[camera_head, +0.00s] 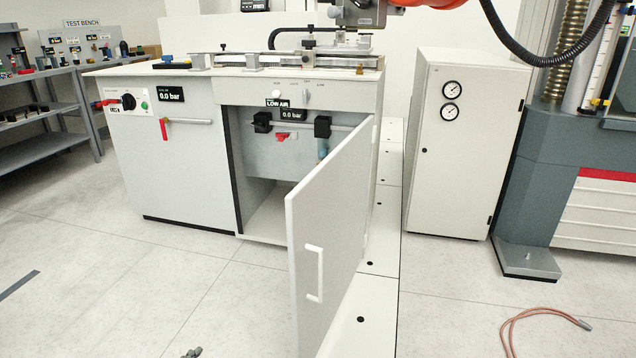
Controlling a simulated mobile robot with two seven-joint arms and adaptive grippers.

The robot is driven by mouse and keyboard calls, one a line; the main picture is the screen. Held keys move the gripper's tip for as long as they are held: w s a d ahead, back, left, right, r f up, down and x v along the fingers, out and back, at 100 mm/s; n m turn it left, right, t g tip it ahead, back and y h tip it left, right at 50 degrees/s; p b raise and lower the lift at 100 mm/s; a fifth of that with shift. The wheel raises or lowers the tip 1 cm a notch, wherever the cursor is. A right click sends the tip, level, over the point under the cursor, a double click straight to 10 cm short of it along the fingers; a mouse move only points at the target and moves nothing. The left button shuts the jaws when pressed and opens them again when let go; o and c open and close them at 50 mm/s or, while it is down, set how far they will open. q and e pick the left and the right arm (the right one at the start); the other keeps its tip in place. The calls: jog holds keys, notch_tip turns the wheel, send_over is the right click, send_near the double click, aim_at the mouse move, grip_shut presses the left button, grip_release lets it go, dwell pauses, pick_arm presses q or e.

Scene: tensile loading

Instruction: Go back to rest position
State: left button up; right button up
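A small dark grey piece (192,352) pokes up at the bottom edge, left of centre. It looks like the tip of my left gripper, but too little shows to tell its opening or whether it holds anything. It appears over bare floor, apart from the bench and door. My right gripper is not in view.
A white bench (175,170) has its cabinet door (335,230) swung open toward me. A copper-coloured hose (540,312) lies on the floor. Left floor is mostly clear.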

pick_arm(q)
jog(key=s+a+f+n+g+y, duration=0.25)
jog(key=s+a+g+y, duration=0.2)
jog(key=s+a, duration=0.45)
jog(key=s+a+f+n+g+y, duration=0.25)
jog(key=s+a+g+y, duration=0.2)
jog(key=s+a, duration=0.45)
jog(key=s+d+f+n+h, duration=0.1)
jog(key=d+f, duration=0.1)
jog(key=d, duration=0.6)
jog(key=s+d+f+n+h, duration=0.1)
jog(key=d+f+h, duration=0.1)
jog(key=d, duration=0.6)
jog(key=shift+s+f+g+h, duration=0.15)
jog(key=shift+f+g+h, duration=0.15)
jog(key=shift+f, duration=0.45)
